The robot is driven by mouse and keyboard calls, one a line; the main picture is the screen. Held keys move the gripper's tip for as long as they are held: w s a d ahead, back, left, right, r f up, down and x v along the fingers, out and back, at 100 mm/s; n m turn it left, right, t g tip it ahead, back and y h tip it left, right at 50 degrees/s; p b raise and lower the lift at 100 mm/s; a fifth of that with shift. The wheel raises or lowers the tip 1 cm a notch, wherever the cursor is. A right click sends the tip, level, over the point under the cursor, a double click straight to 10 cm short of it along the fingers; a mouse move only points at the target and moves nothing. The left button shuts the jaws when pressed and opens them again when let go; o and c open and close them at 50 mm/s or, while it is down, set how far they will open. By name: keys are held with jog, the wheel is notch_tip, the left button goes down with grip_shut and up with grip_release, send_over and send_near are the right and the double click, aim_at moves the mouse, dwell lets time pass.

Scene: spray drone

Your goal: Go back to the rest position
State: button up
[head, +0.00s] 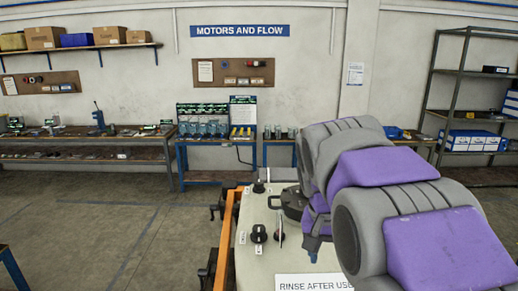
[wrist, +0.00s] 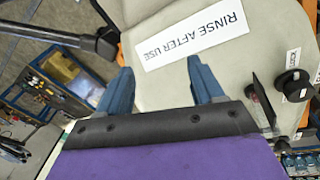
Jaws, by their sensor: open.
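My gripper (wrist: 158,72) shows in the wrist view as two blue fingers spread well apart, with nothing between them. It is over the light panel top (wrist: 165,85), near the white "RINSE AFTER USE" label (wrist: 195,35). Whether the fingertips touch the panel I cannot tell. In the head view my grey and purple arm reaches out over the right side of the panel top (head: 262,262) and hides much of it.
The panel carries black knobs (head: 259,234), a lever (head: 279,232) and a dark round cap (head: 289,204) close to my arm. An orange rail (head: 228,240) edges it. Workbenches (head: 85,150) and shelving (head: 470,100) stand along the back wall.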

jog(key=s+a+f+n+g+y+b, duration=0.1)
jog(key=s+f+n+b, duration=0.3)
jog(key=s+f+b, duration=0.8)
jog(key=s+f+g+y, duration=0.1)
jog(key=s+f, duration=1.5)
jog(key=shift+s+b, duration=0.25)
jog(key=shift+b, duration=0.15)
